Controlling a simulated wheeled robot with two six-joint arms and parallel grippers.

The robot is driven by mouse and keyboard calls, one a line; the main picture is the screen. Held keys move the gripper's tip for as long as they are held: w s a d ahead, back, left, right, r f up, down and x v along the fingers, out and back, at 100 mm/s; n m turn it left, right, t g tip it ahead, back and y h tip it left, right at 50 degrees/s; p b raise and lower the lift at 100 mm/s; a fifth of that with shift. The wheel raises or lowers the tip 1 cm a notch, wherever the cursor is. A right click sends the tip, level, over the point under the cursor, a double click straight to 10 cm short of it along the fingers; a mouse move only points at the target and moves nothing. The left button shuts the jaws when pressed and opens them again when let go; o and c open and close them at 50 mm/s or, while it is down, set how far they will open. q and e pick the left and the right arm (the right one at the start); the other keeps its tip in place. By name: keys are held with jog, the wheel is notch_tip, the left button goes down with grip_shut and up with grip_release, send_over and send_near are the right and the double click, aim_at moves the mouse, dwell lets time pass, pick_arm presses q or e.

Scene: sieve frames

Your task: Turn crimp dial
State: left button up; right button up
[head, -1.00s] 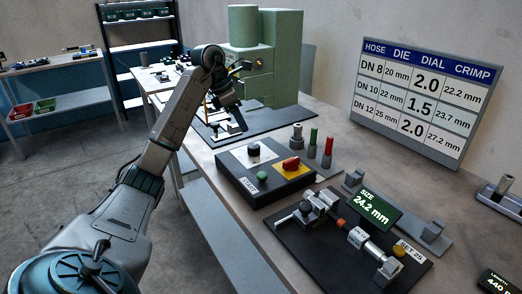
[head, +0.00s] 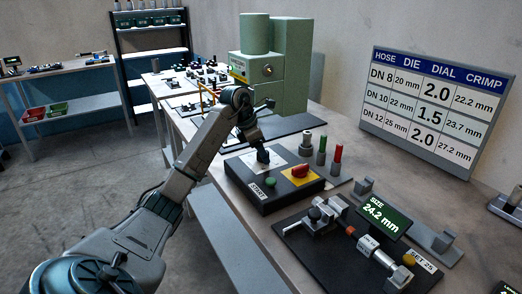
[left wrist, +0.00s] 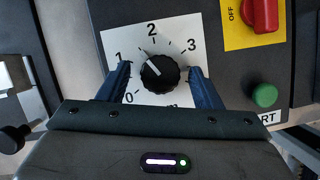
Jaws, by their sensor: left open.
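The crimp dial (left wrist: 160,74) is a black ridged knob on a white scale plate (left wrist: 176,35) marked 0 to 3. Its white pointer faces up-left, about midway between 1 and 2. My left gripper (left wrist: 162,84) is open, with one finger on each side of the dial and a gap showing on both sides. In the head view my left gripper (head: 263,156) is low over the white plate on the black control box (head: 262,203) and hides the dial. My right gripper is not in view.
The box also has a green START button (left wrist: 265,95) and a red switch (left wrist: 262,13) on a yellow plate. Several colored pegs (head: 322,150) stand behind it. A gauge reads 24.2 mm (head: 384,216). A wall chart (head: 423,110) lists dial values. The green press (head: 290,70) stands beyond.

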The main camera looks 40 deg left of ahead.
pick_arm(q)
jog(key=c, duration=1)
jog(key=shift+n, duration=0.3)
jog(key=n+y+p, duration=0.1)
jog(key=n, duration=0.2)
jog(key=shift+d+t+p, duration=0.15)
jog(key=shift+t+p, duration=0.15)
jog(key=shift+n+y+p, duration=0.4)
jog(key=shift+n+y, duration=0.2)
jog(key=shift+n, duration=0.6)
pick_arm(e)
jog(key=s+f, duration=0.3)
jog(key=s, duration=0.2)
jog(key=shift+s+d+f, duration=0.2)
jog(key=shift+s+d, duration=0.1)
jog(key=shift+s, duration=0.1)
